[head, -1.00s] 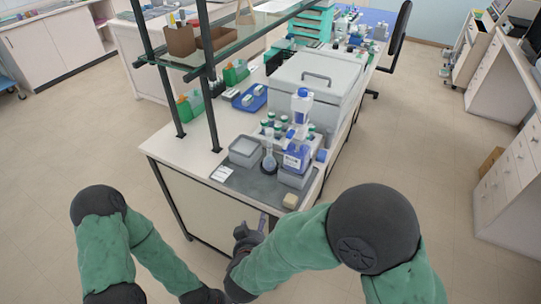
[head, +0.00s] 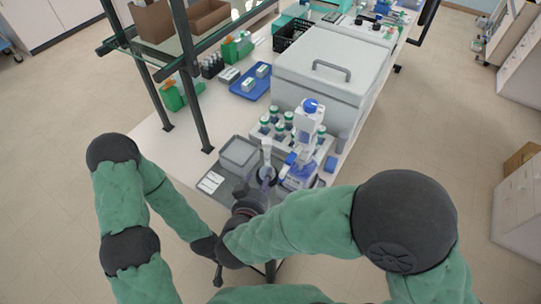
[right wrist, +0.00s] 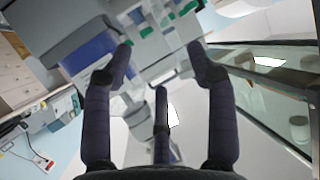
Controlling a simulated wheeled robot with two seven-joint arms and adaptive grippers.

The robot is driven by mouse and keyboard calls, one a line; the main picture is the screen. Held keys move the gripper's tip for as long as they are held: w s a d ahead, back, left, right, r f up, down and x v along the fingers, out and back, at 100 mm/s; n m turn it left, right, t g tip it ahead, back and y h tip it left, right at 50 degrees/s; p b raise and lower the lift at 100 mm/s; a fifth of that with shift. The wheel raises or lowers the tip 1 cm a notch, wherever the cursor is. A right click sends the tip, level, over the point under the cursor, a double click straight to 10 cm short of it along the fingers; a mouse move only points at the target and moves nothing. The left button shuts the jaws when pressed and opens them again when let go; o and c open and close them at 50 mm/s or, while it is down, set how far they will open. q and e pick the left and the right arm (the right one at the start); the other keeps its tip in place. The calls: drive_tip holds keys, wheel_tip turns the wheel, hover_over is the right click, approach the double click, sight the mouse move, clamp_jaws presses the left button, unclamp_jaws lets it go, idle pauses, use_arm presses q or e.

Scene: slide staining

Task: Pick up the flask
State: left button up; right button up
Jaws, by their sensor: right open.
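The flask (head: 266,150) has a clear, upright neck and a round bulb with dark contents. It stands on the dark grey mat (head: 212,196) at the near end of the bench, in the head view. My right gripper (head: 262,184) is just in front of the bulb, its fingers partly overlapping it; I cannot tell if they touch. The right wrist view shows its three dark fingers (right wrist: 160,75) spread apart; I cannot make out the flask clearly there. My left gripper (head: 218,274) is low, in front of the bench, mostly hidden, its jaws unclear.
A grey tray (head: 238,152) is left of the flask. Several green-capped bottles (head: 281,130) stand behind. A large grey box (head: 330,75) and a shelf post (head: 190,95) limit room farther back.

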sight(268, 163)
drive_tip(key=b+x, duration=0.2)
drive_tip(key=x, duration=0.2)
drive_tip(key=f+b+x, duration=0.1)
drive_tip(key=b+x, duration=0.1)
drive_tip(key=x, duration=0.3)
drive_tip(key=shift+f, duration=0.2)
drive_tip(key=shift+w, duration=0.5)
clamp_jaws()
